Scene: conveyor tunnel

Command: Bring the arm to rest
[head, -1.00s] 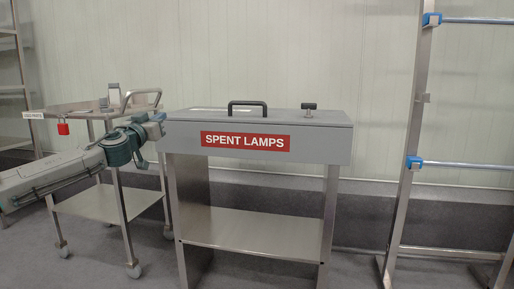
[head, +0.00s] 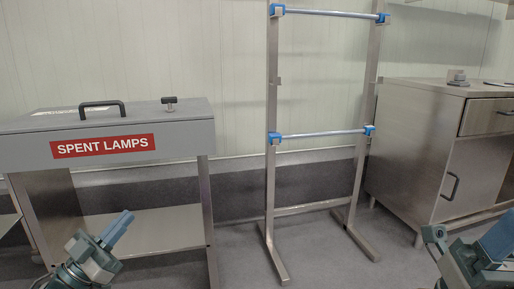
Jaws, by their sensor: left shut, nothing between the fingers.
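My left gripper (head: 122,218) comes up from the bottom left in the head view. Its blue-grey fingers are together, with nothing between them, and point up and to the right. In the picture it lies in front of the lower shelf of the spent lamps stand. My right gripper (head: 500,236) shows at the bottom right corner, partly cut off by the frame edge. I cannot tell whether its fingers are open or shut.
The grey spent lamps box (head: 190,135) has a black handle and stands on legs at the left. A metal rack (head: 271,180) with blue-ended bars is in the middle. A steel cabinet (head: 405,150) stands at the right. Floor shows between them.

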